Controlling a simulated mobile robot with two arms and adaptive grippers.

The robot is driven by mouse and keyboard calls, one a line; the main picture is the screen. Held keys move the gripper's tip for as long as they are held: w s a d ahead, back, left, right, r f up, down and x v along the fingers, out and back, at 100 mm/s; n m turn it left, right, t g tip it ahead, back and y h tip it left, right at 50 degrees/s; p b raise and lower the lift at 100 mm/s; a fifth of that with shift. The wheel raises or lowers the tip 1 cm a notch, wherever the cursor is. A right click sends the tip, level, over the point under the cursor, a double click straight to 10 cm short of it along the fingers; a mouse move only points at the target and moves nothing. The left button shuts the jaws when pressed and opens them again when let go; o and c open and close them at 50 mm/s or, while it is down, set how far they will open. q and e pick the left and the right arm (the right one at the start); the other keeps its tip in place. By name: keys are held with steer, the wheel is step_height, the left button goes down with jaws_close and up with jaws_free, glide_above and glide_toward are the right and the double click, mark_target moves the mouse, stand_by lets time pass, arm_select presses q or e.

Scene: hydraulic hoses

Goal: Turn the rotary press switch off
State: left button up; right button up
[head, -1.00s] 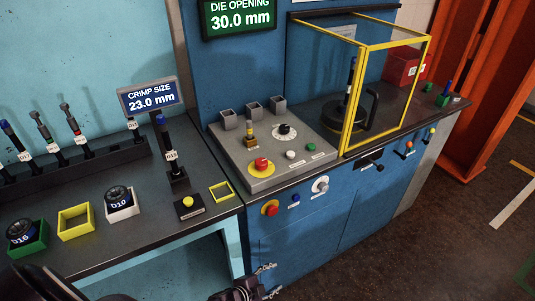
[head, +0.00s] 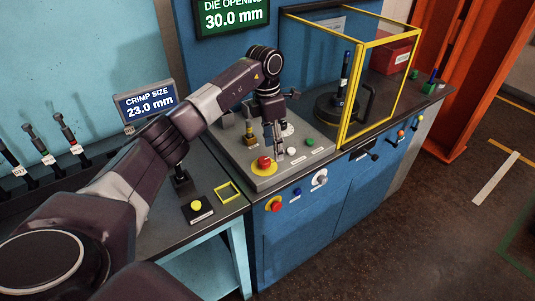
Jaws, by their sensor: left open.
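The sloped grey control panel (head: 250,174) of the blue press holds a rotary dial with a white scale plate (head: 289,129), partly hidden behind my left gripper. A red mushroom button (head: 264,162) on a yellow disc sits at the panel's front left. Labels are too small to read, so I cannot tell which one is the press switch. My left gripper (head: 278,151) is open and points down over the panel, beside the red button. Contact cannot be told. My right gripper is out of view.
A yellow-framed clear guard (head: 345,95) stands right of the panel. White (head: 292,151) and green (head: 309,143) buttons sit close to the gripper. My arm hides part of that bench.

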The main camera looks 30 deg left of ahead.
mark_target(265, 160)
arm_select(q)
steer(key=shift+s+a+r+y, duration=0.1)
steer(key=shift+a+r+y, duration=0.15)
steer(key=shift+a+r, duration=0.3)
steer(key=shift+s+a+r+y, duration=0.1)
steer(key=shift+a+r+y, duration=0.2)
steer(key=shift+a, duration=0.3)
steer(key=shift+s+a+r, duration=0.1)
steer(key=shift+a, duration=0.2)
step_height(265, 160, down, 6)
steer(key=shift+d+p, duration=0.1)
steer(key=shift+p, duration=1.1)
steer(key=shift+f, duration=0.8)
steer(key=c, duration=1.2)
